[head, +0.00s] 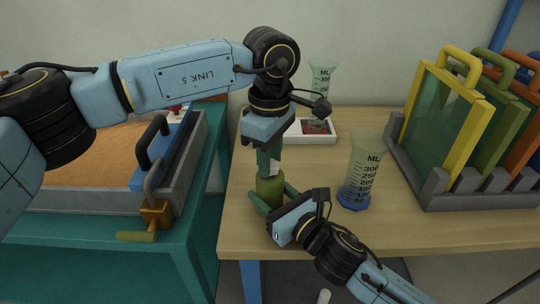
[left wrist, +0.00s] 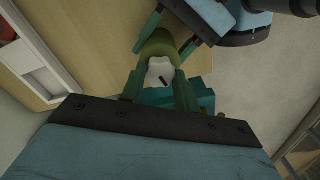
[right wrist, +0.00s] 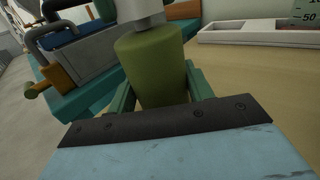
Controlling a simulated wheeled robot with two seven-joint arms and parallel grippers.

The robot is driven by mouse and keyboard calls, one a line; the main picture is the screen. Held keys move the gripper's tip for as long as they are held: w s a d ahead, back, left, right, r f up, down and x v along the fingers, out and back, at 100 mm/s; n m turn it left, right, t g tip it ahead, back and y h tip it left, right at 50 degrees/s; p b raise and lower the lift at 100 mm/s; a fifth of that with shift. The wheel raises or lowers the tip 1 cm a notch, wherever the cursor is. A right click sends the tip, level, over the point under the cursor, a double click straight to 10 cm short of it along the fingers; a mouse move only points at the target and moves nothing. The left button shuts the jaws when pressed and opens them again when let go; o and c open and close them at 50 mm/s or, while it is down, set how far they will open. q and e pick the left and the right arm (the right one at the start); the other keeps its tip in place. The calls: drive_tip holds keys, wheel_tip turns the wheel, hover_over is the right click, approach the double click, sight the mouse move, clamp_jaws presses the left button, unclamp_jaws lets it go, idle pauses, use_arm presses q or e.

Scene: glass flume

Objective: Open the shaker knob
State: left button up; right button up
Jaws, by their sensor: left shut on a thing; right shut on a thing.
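The shaker has an olive-green cylindrical body (head: 270,190) standing near the front left of the wooden table, with a pale grey-white knob on top (left wrist: 160,71). In the head view my left gripper (head: 270,158) points straight down from above, shut on the knob; its fingers hide most of it. In the left wrist view the knob sits between the fingers, with a short dark mark on it. My right gripper (head: 268,203) comes in low from the right and is shut on the shaker body, which also shows upright between its fingers in the right wrist view (right wrist: 152,65).
A measuring beaker (head: 362,172) on a blue base stands right of the shaker. Another beaker (head: 322,80) stands behind, by a white tray (head: 312,138). A grey rack (head: 440,198) holds coloured framed panels at right. A teal flume bench (head: 200,190) with a crank is at left.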

use_arm(q)
drive_tip(key=shift+m, duration=0.8)
use_arm(e)
drive_tip(key=shift+f, duration=0.1)
use_arm(q)
drive_tip(key=o, duration=1)
wheel_tip(320, 180, up, 12)
drive_tip(key=shift+r, duration=0.1)
use_arm(e)
drive_tip(key=o, duration=1.1)
drive_tip(key=shift+o, duration=0.2)
